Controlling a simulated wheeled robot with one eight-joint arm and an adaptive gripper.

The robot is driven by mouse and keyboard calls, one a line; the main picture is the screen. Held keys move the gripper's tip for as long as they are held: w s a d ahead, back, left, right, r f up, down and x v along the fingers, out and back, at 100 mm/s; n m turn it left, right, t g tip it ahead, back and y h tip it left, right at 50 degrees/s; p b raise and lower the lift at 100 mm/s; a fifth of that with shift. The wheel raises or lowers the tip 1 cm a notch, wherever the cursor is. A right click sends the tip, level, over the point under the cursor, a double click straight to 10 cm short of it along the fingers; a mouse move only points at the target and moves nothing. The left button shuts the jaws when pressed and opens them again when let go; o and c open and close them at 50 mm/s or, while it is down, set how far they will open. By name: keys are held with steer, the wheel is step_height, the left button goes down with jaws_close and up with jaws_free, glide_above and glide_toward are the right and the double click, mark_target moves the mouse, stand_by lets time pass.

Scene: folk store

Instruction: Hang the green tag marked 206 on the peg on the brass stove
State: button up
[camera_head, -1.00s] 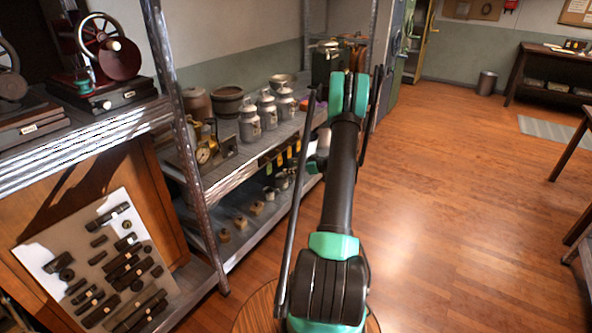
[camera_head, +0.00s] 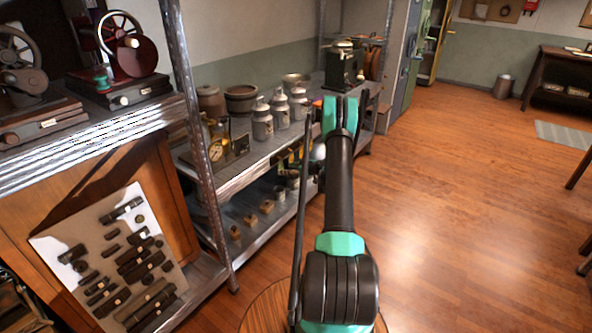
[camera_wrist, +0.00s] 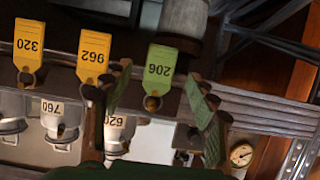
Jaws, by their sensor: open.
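The green tag marked 206 (camera_wrist: 159,67) hangs from a small peg on the shelf edge and shows in the wrist view, its number upside down. My gripper (camera_wrist: 160,97) is open, with one finger on each side of the tag's ringed end; I cannot tell whether they touch it. In the head view a brass piece with a round dial (camera_head: 216,150), which looks like the brass stove, stands on the middle shelf behind the upright. The dial (camera_wrist: 241,154) also shows at the lower right of the wrist view. The stove's peg cannot be made out.
Yellow tags 962 (camera_wrist: 94,56) and 320 (camera_wrist: 29,46) hang beside the green one. Grey milk cans (camera_head: 263,120) stand on the same shelf as the brass piece. A metal rack upright (camera_head: 196,120) stands in front. The wooden floor (camera_head: 450,200) to the right is clear.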

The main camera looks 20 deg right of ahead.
mark_target(281, 168)
steer(key=shift+x, duration=2.5)
steer(key=shift+c, duration=0.3)
steer(key=shift+r, duration=0.1)
steer(key=c, duration=1.2)
